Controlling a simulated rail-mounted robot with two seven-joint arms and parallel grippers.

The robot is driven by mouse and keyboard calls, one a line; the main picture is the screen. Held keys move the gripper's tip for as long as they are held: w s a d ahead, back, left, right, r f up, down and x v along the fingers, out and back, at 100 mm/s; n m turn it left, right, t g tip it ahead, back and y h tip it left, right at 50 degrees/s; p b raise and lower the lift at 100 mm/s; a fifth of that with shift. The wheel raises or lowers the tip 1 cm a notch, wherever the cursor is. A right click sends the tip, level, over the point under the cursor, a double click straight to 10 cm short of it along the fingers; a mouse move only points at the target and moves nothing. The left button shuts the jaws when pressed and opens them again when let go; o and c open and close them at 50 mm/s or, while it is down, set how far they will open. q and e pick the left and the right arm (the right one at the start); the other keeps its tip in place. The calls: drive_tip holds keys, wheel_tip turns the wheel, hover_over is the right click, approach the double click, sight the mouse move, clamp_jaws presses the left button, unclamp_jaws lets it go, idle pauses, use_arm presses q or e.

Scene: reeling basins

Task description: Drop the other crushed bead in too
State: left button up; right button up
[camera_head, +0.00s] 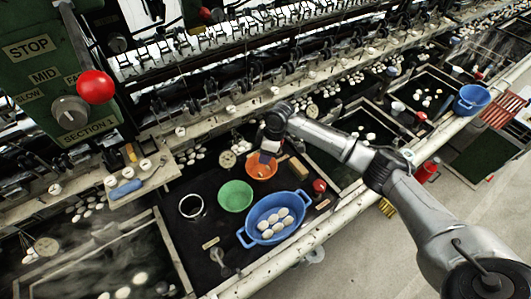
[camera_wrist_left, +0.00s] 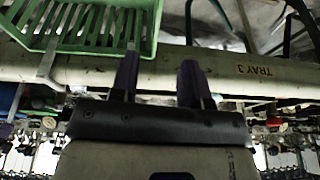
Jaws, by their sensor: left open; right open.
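My right gripper (camera_head: 267,156) is over the orange bowl (camera_head: 261,175) on the dark bench and hides part of its inside. It is open; I see nothing held in it. A blue two-handled basin (camera_head: 249,233) in front holds several white oval pieces (camera_head: 275,222). A green bowl (camera_head: 235,196) stands left of the orange one and looks empty. I cannot pick out a crushed bead among the small pale pieces. My left gripper (camera_wrist_left: 160,75) is open and empty in the left wrist view, with a cream rail behind its fingers; it is not in the head view.
A white-rimmed ring or cup (camera_head: 192,207) is left of the green bowl. A tan block (camera_head: 298,168) and a red knob (camera_head: 319,185) lie to the right. The reeling machine runs along the back. A green slatted rack (camera_wrist_left: 85,25) shows in the left wrist view.

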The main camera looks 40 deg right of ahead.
use_arm(q)
drive_tip(key=shift+d, duration=0.1)
drive_tip(key=shift+r+p, duration=0.7)
drive_tip(key=shift+p, duration=0.05)
use_arm(e)
drive_tip(key=v, duration=1.3)
drive_tip(key=shift+d+r, duration=0.15)
drive_tip(key=shift+r, duration=0.2)
use_arm(q)
drive_tip(key=shift+d, duration=0.1)
use_arm(e)
drive_tip(key=shift+s, duration=0.1)
